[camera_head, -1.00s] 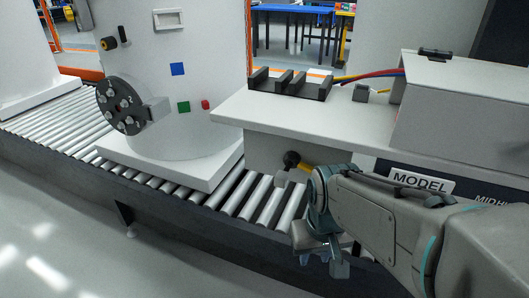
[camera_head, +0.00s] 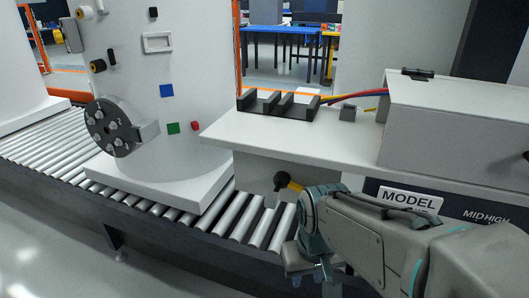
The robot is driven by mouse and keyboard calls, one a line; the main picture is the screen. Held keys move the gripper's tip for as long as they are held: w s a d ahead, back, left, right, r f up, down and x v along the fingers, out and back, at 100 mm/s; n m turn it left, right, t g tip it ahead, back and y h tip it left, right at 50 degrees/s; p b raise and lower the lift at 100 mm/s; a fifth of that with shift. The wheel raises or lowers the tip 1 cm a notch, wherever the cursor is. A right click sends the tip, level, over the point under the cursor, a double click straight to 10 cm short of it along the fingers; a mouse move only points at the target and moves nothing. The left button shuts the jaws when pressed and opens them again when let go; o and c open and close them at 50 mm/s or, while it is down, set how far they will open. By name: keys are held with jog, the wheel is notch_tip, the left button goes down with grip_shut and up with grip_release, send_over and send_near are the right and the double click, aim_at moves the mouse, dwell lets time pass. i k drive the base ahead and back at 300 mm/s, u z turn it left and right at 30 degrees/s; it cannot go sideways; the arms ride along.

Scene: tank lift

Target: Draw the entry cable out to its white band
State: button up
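Red, blue and yellow cables (camera_head: 352,95) run from a black slotted block (camera_head: 278,104) on the white bench top to a grey housing. I cannot tell which of them, if any, is the entry cable, and no white band can be made out. Black-and-yellow fittings (camera_head: 97,66) sit on the upper left side of the white tank (camera_head: 195,60). My gripper (camera_head: 314,281) hangs low in front of the bench, pointing down near the bottom edge. Its fingers look apart with nothing between them. It is well away from the cables and the tank.
A yellow lever with a black knob (camera_head: 283,181) sticks out of the bench front beside my wrist. A roller conveyor (camera_head: 235,215) carries the tank, which has a dark bolted flange (camera_head: 112,128). Floor at lower left is clear.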

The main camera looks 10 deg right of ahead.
aim_at(272, 199)
jog(key=u, duration=0.45)
jog(key=k, duration=1.05)
jog(key=u, duration=0.2)
jog(key=i, duration=0.55)
jog(key=u, duration=0.1)
